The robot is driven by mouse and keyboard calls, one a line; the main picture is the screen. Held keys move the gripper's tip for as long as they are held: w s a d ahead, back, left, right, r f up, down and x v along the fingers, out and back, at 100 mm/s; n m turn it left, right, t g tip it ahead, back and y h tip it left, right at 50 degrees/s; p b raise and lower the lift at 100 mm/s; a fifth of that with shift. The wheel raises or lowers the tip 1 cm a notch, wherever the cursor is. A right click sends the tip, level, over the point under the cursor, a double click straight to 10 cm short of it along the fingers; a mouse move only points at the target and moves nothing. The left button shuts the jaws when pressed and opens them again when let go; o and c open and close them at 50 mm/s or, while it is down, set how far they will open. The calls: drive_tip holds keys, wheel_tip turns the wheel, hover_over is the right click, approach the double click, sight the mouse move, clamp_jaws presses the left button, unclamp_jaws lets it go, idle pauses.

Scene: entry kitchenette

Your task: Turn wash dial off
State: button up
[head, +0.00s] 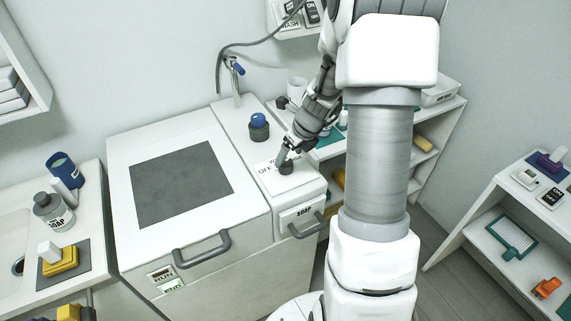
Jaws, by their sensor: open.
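The wash dial (287,169) is a small dark grey knob on a white plate (268,180) on top of the narrow white unit. "OFF" is printed at the plate's left, and a "W" shows at its back edge, with the rest hidden. My gripper (284,157) comes down from the upper right, with its fingertips just above or at the dial. I cannot tell whether they touch it. The gripper is open. It covers part of the dial and label, so the dial's pointing direction is unclear.
A blue-topped dark knob (258,125) stands behind the plate, near a tap with a blue lever (237,68). A drawer labelled SOAP (297,217) is below. A white lid with a grey panel (182,184) lies left. A white shelf unit (442,112) stands behind my arm.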

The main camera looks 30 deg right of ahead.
sight(286, 162)
drive_tip(key=x, duration=0.5)
clamp_jaws()
idle(0.4)
